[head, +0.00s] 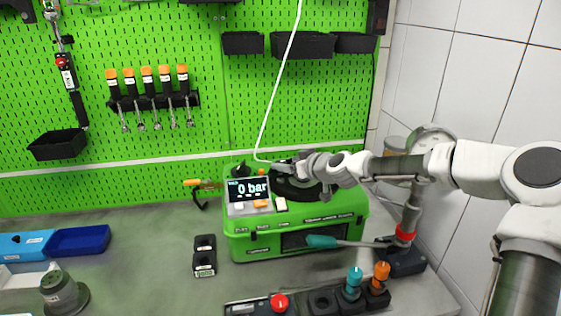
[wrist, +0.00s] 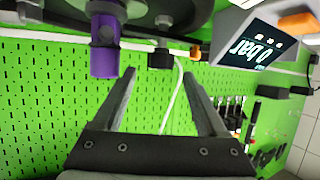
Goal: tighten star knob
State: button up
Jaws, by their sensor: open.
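The green pump testbench (head: 295,238) stands on the table with a round dark part on top and a display reading 0 bar. No star shape can be made out clearly. In the wrist view, a small black knob (wrist: 160,58) hangs from the dark part at the top and may be the star knob. My gripper (wrist: 158,76) is open and empty, its fingers pointing toward that knob and apart from it. A purple cylindrical part (wrist: 104,48) is beside the left finger. In the head view, my gripper (head: 290,168) is over the bench's top, its fingers hard to see.
The display (wrist: 258,52) is up and right of my fingers in the wrist view. A white cord (head: 279,80) hangs down to the bench top. A black holder with knobs (head: 322,302) and a teal-handled tool (head: 325,242) are in front.

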aim_at(281, 162)
jog(key=shift+p+x, duration=0.3)
jog(key=shift+x, duration=1.95)
grip_shut()
